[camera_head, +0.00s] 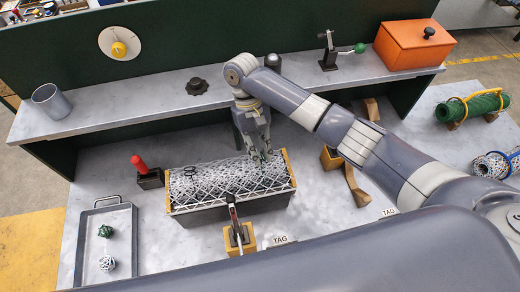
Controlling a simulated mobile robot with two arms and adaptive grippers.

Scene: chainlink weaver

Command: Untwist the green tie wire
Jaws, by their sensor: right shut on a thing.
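A roll of white chain-link mesh (215,184) lies in a wood-ended cradle (167,195) on the grey bench. My right gripper (260,157) points down at the right part of the mesh, its fingers close together. Small bits of green show at its fingertips; this looks like the green tie wire (264,156), mostly hidden by the fingers. I cannot see how much of the wire is still twisted. My left gripper is out of view.
A clamp (237,232) stands before the cradle, a red-handled tool (140,167) left of it. A metal tray (92,232) holds a green and a white wire ball. The raised shelf (150,94) carries a cup (51,101) and an orange box (408,48). A green roll (478,106) lies right.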

